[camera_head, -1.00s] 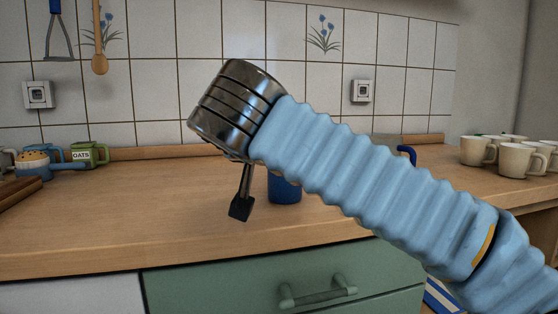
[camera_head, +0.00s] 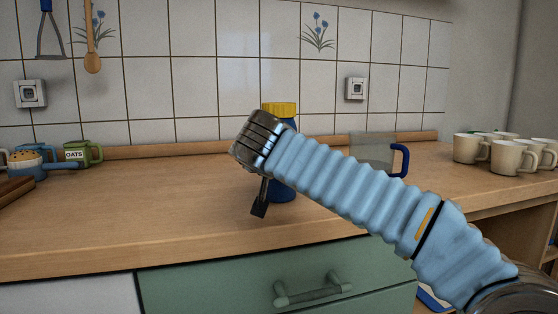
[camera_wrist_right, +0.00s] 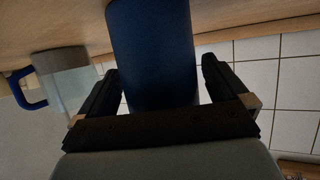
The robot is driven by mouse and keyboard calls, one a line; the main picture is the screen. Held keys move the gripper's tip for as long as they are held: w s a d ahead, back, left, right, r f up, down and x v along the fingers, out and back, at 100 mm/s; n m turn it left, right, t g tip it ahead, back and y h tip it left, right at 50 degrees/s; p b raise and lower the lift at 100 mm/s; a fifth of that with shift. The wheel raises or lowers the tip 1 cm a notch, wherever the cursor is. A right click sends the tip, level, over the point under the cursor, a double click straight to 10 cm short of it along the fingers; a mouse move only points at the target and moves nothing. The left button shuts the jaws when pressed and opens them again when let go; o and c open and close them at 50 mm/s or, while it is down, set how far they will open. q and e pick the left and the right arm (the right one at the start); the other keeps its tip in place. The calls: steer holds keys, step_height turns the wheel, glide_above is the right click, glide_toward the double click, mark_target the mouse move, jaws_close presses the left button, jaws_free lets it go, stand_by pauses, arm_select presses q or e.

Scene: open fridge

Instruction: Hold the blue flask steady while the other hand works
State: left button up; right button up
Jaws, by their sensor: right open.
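The blue flask (camera_head: 284,193) with a yellow cap (camera_head: 279,109) stands upright on the wooden counter. My right arm and wrist cover its middle in the head view. My right gripper (camera_head: 259,198) is at the flask; one dark finger shows beside its left side. In the right wrist view the blue flask body (camera_wrist_right: 155,50) lies between the two spread fingers of my right gripper (camera_wrist_right: 160,78), with a gap on each side. The gripper is open. My left gripper is not in view.
A clear jug (camera_head: 372,151) with a blue handle stands right of the flask, behind my arm. Several cream mugs (camera_head: 470,149) stand at the right. The counter (camera_head: 150,205) between is clear.

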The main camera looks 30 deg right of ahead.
steer(key=shift+r, duration=0.1)
steer(key=c, duration=1.5)
steer(key=shift+o, duration=0.2)
step_height(320, 180, up, 3)
steer(key=shift+r+p, duration=0.1)
steer(key=shift+p, duration=0.3)
steer(key=r+v, duration=0.1)
steer(key=v, duration=0.7)
steer(key=d+r+p+v, duration=0.1)
steer(key=r+v, duration=0.1)
steer(key=v, duration=0.6)
steer(key=shift+r, duration=0.15)
steer(key=shift+d, duration=0.1)
